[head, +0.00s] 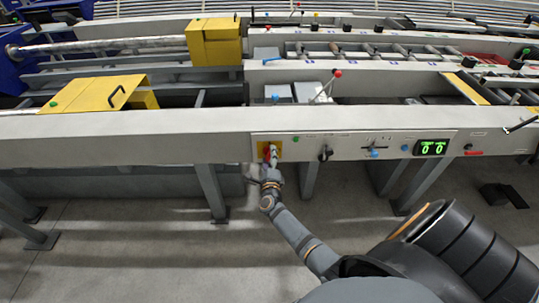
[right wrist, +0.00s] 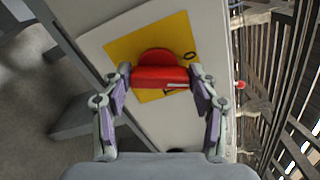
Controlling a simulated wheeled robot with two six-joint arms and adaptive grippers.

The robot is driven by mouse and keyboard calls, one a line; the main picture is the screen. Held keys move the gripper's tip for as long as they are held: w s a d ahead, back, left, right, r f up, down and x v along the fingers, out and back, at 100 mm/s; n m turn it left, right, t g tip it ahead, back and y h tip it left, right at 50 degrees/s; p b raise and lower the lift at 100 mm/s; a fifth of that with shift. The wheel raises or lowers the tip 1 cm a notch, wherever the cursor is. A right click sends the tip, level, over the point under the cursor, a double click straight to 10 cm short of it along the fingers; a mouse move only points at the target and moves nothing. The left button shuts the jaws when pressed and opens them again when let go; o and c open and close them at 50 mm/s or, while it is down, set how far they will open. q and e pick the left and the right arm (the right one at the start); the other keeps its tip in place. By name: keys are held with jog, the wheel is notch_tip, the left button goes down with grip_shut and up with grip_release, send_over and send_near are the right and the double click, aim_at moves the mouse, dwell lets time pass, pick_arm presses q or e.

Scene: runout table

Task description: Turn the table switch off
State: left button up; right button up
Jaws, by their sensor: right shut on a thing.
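The table switch is a red rotary handle (right wrist: 160,75) on a yellow plate (right wrist: 188,38) marked "0" and another partly hidden mark, in the right wrist view. In the head view the yellow plate (head: 261,147) sits at the left end of the table's front control panel. My right gripper (head: 270,155) is at the switch. In the right wrist view my right gripper (right wrist: 160,85) has one finger on each side of the red handle, shut on it. The handle lies across the picture between the fingertips. My left gripper is not in view.
The control panel (head: 345,149) also carries a green button (head: 295,139), a black knob (head: 325,154), a slider and a green display (head: 433,147). A red-tipped lever (head: 338,73) rises behind it. Table legs (head: 210,190) stand below; the floor in front is mostly clear.

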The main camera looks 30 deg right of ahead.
jog(key=shift+f+n+p, duration=0.1)
jog(key=shift+n+p, duration=0.75)
jog(key=shift+n, duration=1.45)
jog(key=o, duration=1.1)
jog(key=shift+o, duration=0.2)
jog(key=shift+a, duration=0.1)
jog(key=v, duration=1.2)
